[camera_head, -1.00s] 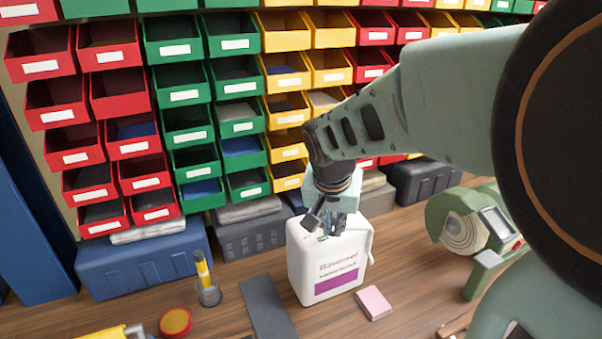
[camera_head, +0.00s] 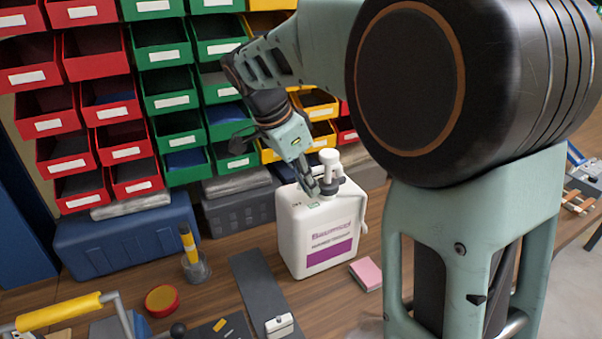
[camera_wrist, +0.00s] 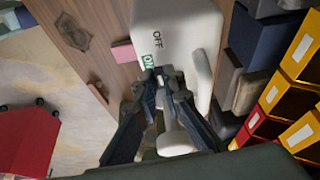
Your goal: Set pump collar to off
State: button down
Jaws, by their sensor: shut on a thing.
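A white jug (camera_head: 300,228) with a purple label stands upright on the bench. Its white pump head (camera_head: 329,157) rises above a dark pump collar (camera_head: 338,182). My gripper (camera_head: 312,188) comes down tilted from the upper left, shut on the collar's near left side. In the wrist view my gripper (camera_wrist: 165,74) closes next to the green ON mark (camera_wrist: 148,61) on the jug top. The black OFF mark (camera_wrist: 157,38) is farther along the jug top. The white pump head (camera_wrist: 178,142) shows between the fingers. The fingers hide much of the collar.
A pink pad (camera_head: 366,274) lies right of the jug, and a dark strip (camera_head: 258,285) lies to its left. A yellow-handled tool stands in a glass (camera_head: 196,270). Blue (camera_head: 125,248) and grey boxes and rows of coloured bins stand behind.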

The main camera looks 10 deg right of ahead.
jog(key=shift+w+m, duration=0.2)
jog(key=shift+m, duration=0.3)
jog(key=shift+g, duration=0.3)
jog(key=c, duration=2)
grip_release()
jog(key=shift+c, duration=0.2)
jog(key=shift+a+r, duration=0.1)
jog(key=v, duration=1.1)
jog(key=shift+a+r, duration=0.2)
jog(key=shift+r, duration=0.15)
